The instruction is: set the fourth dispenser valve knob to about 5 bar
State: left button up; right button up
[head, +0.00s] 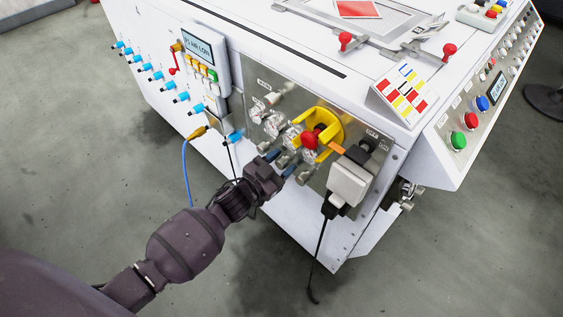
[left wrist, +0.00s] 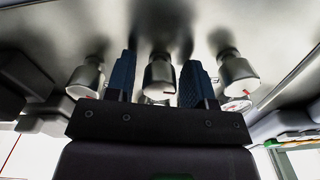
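My left gripper (head: 281,163) is at the dispenser panel on the front of the white machine. Its dark blue fingers are apart, one on each side of a silver valve knob (left wrist: 159,76), with visible gaps between knob and fingers. Another knob (left wrist: 86,79) stands left of the fingers in the left wrist view, and one more (left wrist: 237,74) stands to the right. In the head view a knob (head: 303,178) shows right of the fingers. Pressure gauges (head: 271,125) sit above the knobs; their readings are too small to tell. My right gripper is not in view.
A red knob on a yellow disc (head: 330,122) is close above right of the gripper. A grey plug box (head: 349,182) with a hanging black cable is further right. Blue fittings (head: 182,97) and a blue cable (head: 187,165) are at left. Free floor lies below.

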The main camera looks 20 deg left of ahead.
pick_arm(q)
jog(key=c, duration=0.7)
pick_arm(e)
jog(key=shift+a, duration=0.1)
pick_arm(q)
jog(key=shift+m, duration=0.3)
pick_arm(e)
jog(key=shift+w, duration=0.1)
pick_arm(q)
jog(key=shift+r+m, duration=0.1)
jog(key=shift+m, duration=0.4)
jog(key=m+p, duration=0.1)
jog(key=m, duration=0.1)
jog(key=shift+m, duration=0.3)
jog(key=m, duration=0.3)
jog(key=shift+m, duration=0.3)
jog(key=m, duration=0.4)
jog(key=shift+m, duration=2.1)
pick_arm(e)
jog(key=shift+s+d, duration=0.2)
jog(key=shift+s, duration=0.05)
